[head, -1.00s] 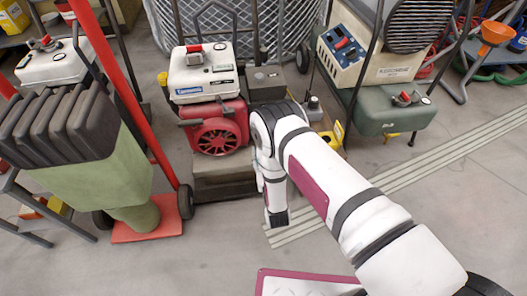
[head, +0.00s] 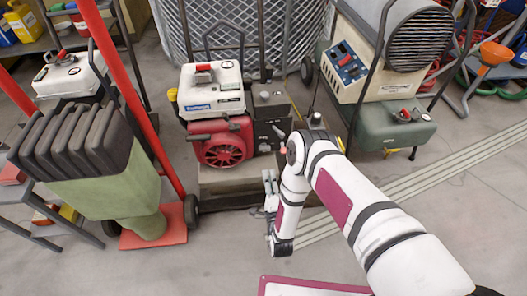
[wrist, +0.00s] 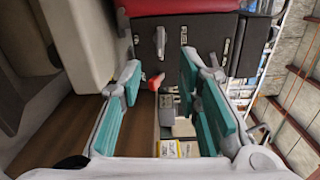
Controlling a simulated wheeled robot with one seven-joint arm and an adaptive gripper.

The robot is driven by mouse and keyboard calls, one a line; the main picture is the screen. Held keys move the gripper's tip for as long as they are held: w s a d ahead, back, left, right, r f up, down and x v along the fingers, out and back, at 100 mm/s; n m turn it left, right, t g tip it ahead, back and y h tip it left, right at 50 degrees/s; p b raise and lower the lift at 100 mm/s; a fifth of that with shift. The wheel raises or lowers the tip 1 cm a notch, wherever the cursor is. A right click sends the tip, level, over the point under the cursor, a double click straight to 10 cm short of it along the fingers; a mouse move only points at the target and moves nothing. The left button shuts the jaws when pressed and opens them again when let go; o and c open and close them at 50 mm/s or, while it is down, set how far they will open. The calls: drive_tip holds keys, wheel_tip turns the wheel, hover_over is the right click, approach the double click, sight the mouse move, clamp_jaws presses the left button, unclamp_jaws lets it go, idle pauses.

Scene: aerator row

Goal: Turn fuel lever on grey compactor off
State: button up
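The machine in the middle of the head view has a white tank (head: 208,100), a red engine (head: 222,148) and a dark grey housing (head: 268,106) at its right. I take it for the compactor, but cannot confirm this. A small red-tipped lever (head: 282,150) shows at the housing's lower front. In the wrist view a red-orange lever tip (wrist: 155,82) appears between the fingers, below a dark panel (wrist: 175,45) with a grey handle. My gripper (head: 270,180) is open, its teal pads apart, in front of the machine's lower right. It also shows in the wrist view (wrist: 160,76). I see no contact with the lever.
A green rammer (head: 120,185) with a red handle stands at the left. A beige and green machine (head: 395,120) stands at the right. A mesh cage (head: 240,30) is behind. The floor in front (head: 200,260) is clear. A maroon-edged panel (head: 310,287) is at the bottom.

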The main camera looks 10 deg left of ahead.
sight(264, 148)
drive_tip(key=b+x, duration=0.5)
drive_tip(key=x, duration=0.8)
drive_tip(key=shift+w, duration=0.1)
clamp_jaws()
